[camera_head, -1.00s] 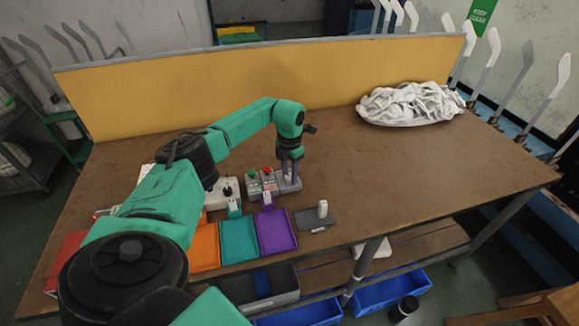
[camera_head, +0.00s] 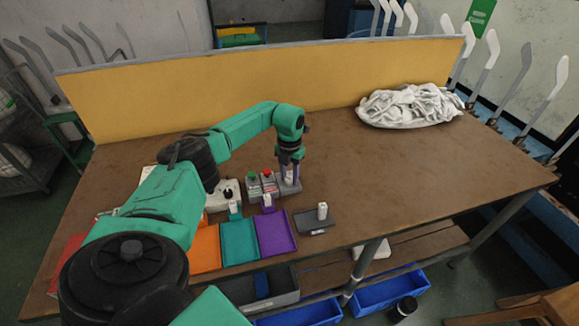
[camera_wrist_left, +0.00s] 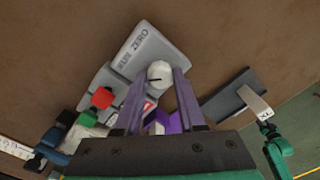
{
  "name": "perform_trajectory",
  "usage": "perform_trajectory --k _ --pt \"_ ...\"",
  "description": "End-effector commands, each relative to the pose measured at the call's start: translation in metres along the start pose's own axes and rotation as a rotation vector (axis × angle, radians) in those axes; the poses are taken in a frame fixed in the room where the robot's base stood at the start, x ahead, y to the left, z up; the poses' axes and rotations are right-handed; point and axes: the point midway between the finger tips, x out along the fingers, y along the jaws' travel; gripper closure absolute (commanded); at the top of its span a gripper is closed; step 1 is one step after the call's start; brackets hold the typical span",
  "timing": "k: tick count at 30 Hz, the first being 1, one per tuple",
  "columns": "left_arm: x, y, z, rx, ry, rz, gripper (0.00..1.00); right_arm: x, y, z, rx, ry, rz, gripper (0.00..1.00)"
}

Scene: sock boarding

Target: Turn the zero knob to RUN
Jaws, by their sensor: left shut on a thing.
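The zero knob is a white round knob (camera_wrist_left: 160,74) on a small grey box (camera_wrist_left: 147,48) marked ZERO and RUN in the left wrist view. In the head view the box (camera_head: 290,188) stands at the right end of the row of controls. My left gripper (camera_head: 289,172) points down at it, with its two purple fingers on either side of the knob. In the left wrist view the gripper (camera_wrist_left: 158,84) is shut on the knob. A small dark mark shows on the knob's edge, but which word it faces is unclear. My right gripper is not in view.
Beside the box are a red button (camera_head: 267,173), a green button (camera_head: 252,177) and a black-knobbed box (camera_head: 228,194). Orange (camera_head: 205,250), teal (camera_head: 239,242) and purple (camera_head: 277,233) trays line the front. The table's right side is largely clear.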

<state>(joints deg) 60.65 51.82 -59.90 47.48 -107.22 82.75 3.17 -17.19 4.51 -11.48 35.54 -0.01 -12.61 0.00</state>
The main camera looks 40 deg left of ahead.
Motion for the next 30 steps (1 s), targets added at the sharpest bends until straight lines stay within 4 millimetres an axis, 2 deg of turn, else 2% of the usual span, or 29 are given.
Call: perform_trajectory --k 2,3,4,5,14,19,23,30 --pt "-0.005 0.001 0.004 -0.004 -0.016 -0.003 1.0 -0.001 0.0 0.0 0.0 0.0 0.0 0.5" --pt "-0.005 0.001 0.004 -0.004 -0.015 -0.003 0.46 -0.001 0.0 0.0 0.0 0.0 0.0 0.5" --pt "-0.005 0.001 0.004 -0.004 -0.015 -0.003 0.34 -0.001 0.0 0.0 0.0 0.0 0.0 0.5" --pt "-0.004 0.001 0.003 -0.004 -0.013 -0.003 0.31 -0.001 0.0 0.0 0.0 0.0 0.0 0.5" --pt "-0.003 0.0 0.002 -0.001 -0.006 -0.001 0.31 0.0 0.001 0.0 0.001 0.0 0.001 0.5" --pt "-0.017 0.0 0.002 -0.001 -0.008 -0.002 0.31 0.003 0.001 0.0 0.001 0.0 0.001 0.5" --pt "-0.046 0.0 0.003 0.0 -0.011 -0.002 0.31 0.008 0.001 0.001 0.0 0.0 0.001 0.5" --pt "-0.115 0.001 0.002 -0.002 -0.013 -0.002 0.31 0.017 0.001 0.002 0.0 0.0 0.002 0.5"
